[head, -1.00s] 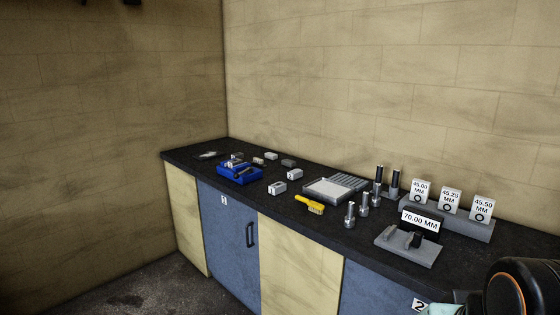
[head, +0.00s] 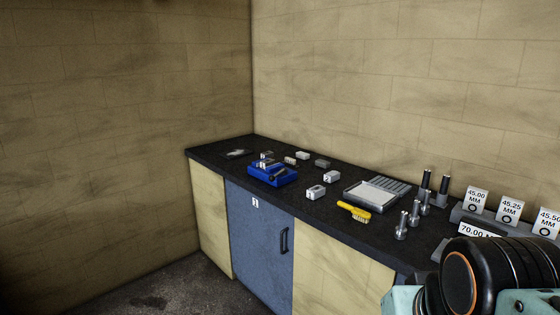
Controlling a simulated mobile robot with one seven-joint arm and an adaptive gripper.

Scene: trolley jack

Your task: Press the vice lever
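My arm shows at the bottom right, well apart from the vice and in front of the worktop's right part. My gripper is not in view.
The dark worktop (head: 325,211) runs along the back wall over cabinets. The floor at the left is clear.

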